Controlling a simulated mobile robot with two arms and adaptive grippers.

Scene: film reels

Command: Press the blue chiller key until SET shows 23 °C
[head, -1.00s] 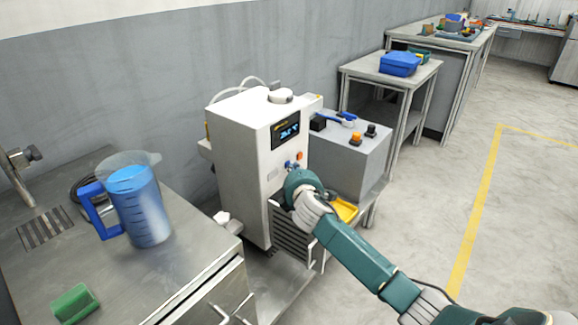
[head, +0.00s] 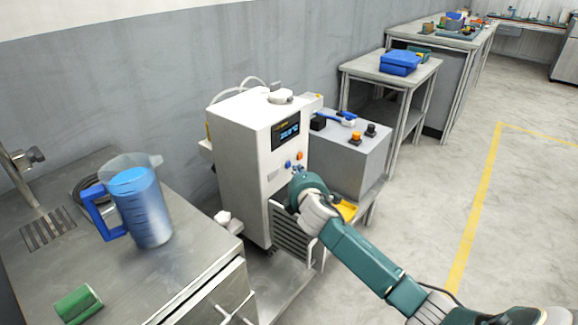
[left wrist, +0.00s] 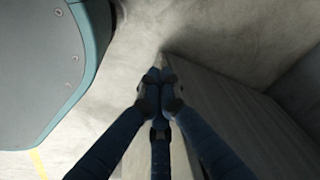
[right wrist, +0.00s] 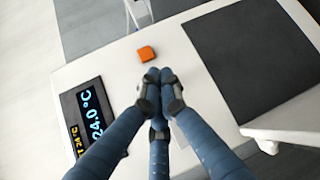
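The white chiller (head: 238,160) stands in the middle of the head view. Its dark display (head: 285,131) also shows in the right wrist view (right wrist: 88,115), where large blue digits read 24.0 °C and a yellow line, partly hidden, ends in 24 °C. The blue key (head: 288,164) sits below the display, beside an orange key (head: 299,155). My right gripper (right wrist: 152,78) is shut and empty, its tips close to the panel near the orange key (right wrist: 146,54); the fingers hide part of the panel. My left gripper (left wrist: 154,76) is shut and empty, away from the chiller.
A blue-handled jug (head: 146,210) and a green object (head: 78,304) rest on the steel bench (head: 200,240) at left. A grey box (head: 352,150) with knobs stands right of the chiller. Open floor lies further right.

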